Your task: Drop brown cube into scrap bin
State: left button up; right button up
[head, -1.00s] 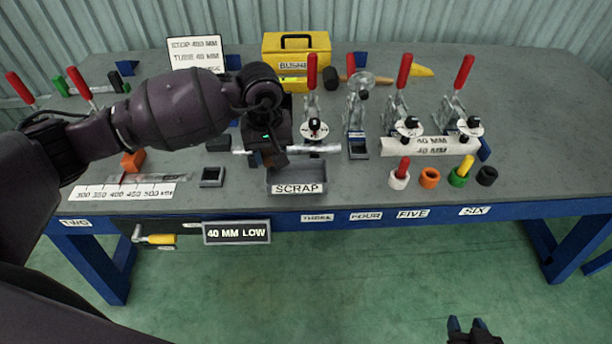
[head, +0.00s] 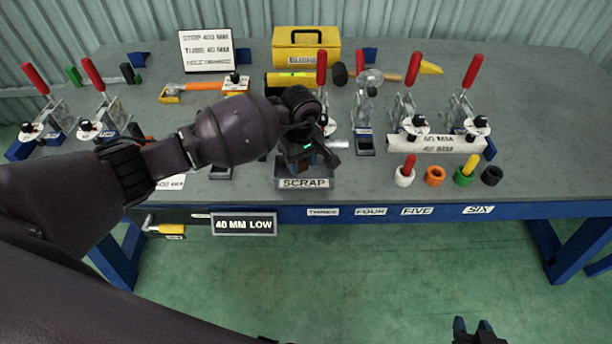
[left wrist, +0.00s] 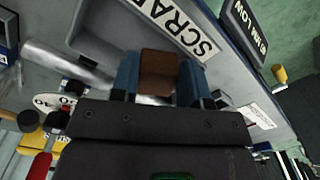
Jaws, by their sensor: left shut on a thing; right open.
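The brown cube (left wrist: 158,72) sits between the two blue fingers of my left gripper (left wrist: 160,80) in the left wrist view. In the head view my left gripper (head: 304,166) is over the grey scrap bin (head: 303,184), which carries a SCRAP label on its front. The bin's wall and label also show in the left wrist view (left wrist: 185,22), beyond the cube. The cube is mostly hidden behind the gripper in the head view. My right gripper (head: 474,328) is open and empty at the bottom edge, low in front of the bench.
A metal tube (head: 340,144) lies behind the bin. Toggle clamps with red handles (head: 412,70) stand behind and to the right. Several coloured rings (head: 434,176) sit right of the bin. A yellow box (head: 306,44) stands at the back.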

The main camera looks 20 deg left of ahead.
pick_arm(q)
jog(key=shift+f, duration=0.5)
jog(key=o, duration=1)
notch_tip(320, 180, up, 11)
jog(key=shift+f, duration=0.1)
